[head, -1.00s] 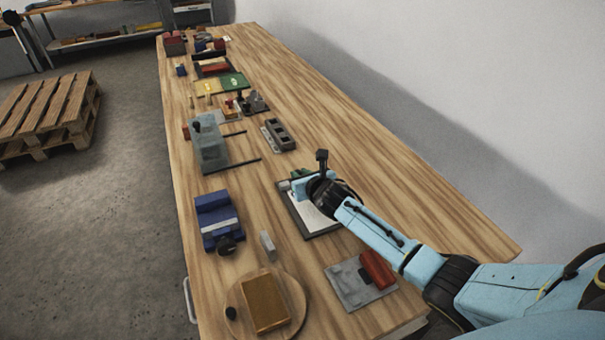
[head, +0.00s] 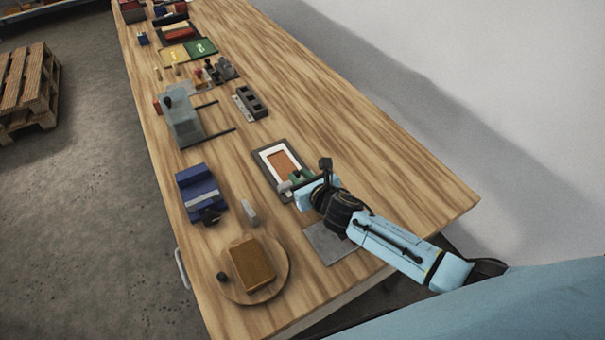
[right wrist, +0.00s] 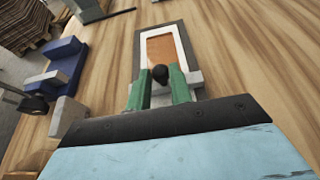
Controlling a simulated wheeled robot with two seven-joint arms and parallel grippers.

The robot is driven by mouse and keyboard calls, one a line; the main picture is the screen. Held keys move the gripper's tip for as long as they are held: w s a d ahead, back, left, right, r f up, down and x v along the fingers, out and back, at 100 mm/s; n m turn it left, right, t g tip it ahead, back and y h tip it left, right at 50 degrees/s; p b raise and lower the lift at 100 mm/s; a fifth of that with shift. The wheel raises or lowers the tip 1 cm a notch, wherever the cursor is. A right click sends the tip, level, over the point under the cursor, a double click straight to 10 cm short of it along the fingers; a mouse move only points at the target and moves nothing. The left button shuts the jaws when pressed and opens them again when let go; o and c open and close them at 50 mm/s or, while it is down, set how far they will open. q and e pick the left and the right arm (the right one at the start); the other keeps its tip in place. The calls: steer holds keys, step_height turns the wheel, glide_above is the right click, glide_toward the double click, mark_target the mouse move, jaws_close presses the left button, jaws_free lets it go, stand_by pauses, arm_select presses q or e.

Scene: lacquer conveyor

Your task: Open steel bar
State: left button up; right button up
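A dark-rimmed panel (head: 265,157) lies on the bench, with a white border (head: 270,163) and an orange-brown middle (head: 286,165). A light grey bar (right wrist: 194,78) lies across its near end, and its left end shows in the head view (head: 285,186). A black knob (right wrist: 160,73) stands at the bar. My right gripper (head: 300,180), with green fingers (right wrist: 160,84), is over the near end of the panel. The fingers appear closed on the knob from both sides. My left gripper is not in view.
A blue device (head: 198,185), a small grey block (head: 250,212) and a round board (head: 283,255) with a brown block (head: 252,265) stand to the left. A grey plate (head: 325,243) lies close to my right wrist. The right side of the bench is clear.

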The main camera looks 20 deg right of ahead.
steer(key=o, duration=0.3)
steer(key=shift+o, duration=0.2)
steer(key=p+v, duration=0.1)
steer(key=v, duration=1.2)
steer(key=shift+s, duration=0.15)
steer(key=shift+d+r, duration=0.1)
